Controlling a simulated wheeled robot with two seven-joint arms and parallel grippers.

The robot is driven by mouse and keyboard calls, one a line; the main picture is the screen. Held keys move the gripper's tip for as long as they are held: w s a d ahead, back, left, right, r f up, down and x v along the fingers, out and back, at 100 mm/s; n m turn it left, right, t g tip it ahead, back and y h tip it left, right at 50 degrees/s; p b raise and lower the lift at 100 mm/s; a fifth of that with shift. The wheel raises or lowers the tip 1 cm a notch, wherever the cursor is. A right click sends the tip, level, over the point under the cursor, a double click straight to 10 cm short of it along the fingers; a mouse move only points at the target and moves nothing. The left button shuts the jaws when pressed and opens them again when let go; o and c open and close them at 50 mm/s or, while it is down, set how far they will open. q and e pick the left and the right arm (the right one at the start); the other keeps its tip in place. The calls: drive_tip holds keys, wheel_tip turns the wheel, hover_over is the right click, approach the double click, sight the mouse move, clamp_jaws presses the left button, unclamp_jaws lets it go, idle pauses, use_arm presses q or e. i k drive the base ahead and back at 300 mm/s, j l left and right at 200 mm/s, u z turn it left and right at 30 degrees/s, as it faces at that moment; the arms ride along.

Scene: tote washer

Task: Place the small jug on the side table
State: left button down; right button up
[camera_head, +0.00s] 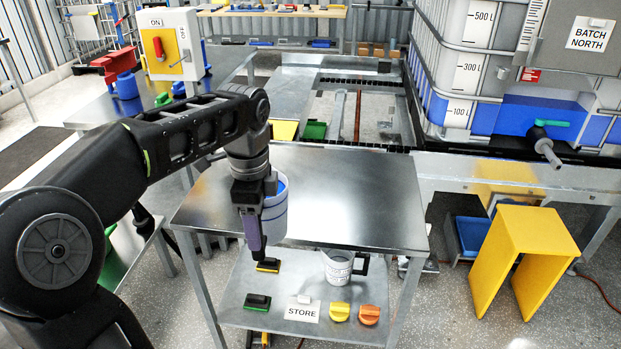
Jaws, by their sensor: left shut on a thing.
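My left gripper (256,218) is shut on a whitish jug with blue inside (275,215). It holds this jug upright over the front part of a steel table (340,190). The gripper hides the left side of the jug, and I cannot tell whether its base touches the tabletop. A second white jug with a dark handle and printed marks (337,268) stands on the table's lower shelf. I cannot tell for certain which jug is the smaller. The steel tabletop is otherwise bare. My right gripper is not in view.
The lower shelf (275,268) also holds brushes, a STORE sign (301,309) and yellow and orange items. A yellow stand (525,255) is on the floor at right. A large liquid tank (465,75) stands behind it. A switch box (168,45) is at back left.

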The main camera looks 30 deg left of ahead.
sight(316, 204)
drive_tip(key=i, duration=0.85)
